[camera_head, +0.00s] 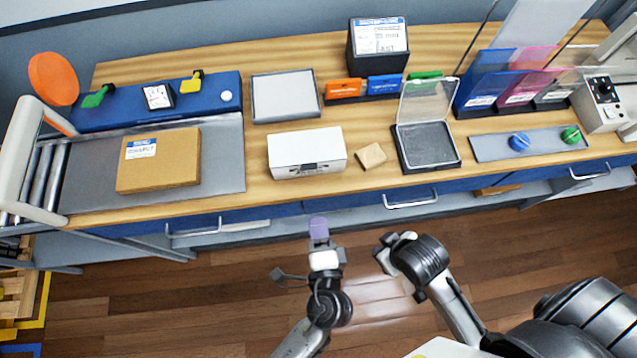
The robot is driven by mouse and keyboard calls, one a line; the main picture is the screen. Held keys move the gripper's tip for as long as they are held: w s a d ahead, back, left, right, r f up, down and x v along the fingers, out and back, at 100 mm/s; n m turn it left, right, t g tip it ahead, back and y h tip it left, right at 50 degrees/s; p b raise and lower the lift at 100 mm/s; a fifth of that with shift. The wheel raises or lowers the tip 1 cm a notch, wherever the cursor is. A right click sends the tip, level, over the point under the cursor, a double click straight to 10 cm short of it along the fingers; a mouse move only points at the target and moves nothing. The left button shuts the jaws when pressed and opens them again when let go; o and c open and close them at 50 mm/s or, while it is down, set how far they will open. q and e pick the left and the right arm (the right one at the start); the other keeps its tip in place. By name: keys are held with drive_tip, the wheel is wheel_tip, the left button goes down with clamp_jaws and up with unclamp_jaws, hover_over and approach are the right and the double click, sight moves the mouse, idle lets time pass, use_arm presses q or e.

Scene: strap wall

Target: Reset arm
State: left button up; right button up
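My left gripper (321,246) is in front of the workbench, over the floor and just below the bench's front edge. A small purple piece (319,228) shows at its tip; I cannot tell whether it is held or part of the gripper. My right gripper (386,246) is close by on the right, its arm bent in from the lower right. Its fingers are small and turned sideways, so their opening is unclear. Neither gripper appears to touch anything on the bench.
The wooden bench (235,205) carries a brown box (160,165), a white box (306,155), a small tan block (371,155), an open clear-lidded case (427,145) and a grey tray (285,97). Drawer handles (410,201) protrude at the front. The floor (190,305) is clear.

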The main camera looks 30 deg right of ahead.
idle(0.4)
use_arm(q)
drive_tip(key=w+a+f+n+g+y, duration=0.15)
drive_tip(key=a+n+g+y, duration=0.25)
drive_tip(key=a+n+g, duration=0.9)
drive_tip(key=s+a+f+n+t+y, duration=0.1)
drive_tip(key=s+a+f+n, duration=0.2)
drive_tip(key=s+a, duration=0.45)
drive_tip(key=s+a+f+n, duration=0.2)
drive_tip(key=s+a+n, duration=0.2)
drive_tip(key=a, duration=0.6)
wheel_tip(320, 180, up, 26)
drive_tip(key=p, duration=2.6)
drive_tip(key=shift+d, duration=0.2)
drive_tip(key=shift+s+f, duration=0.1)
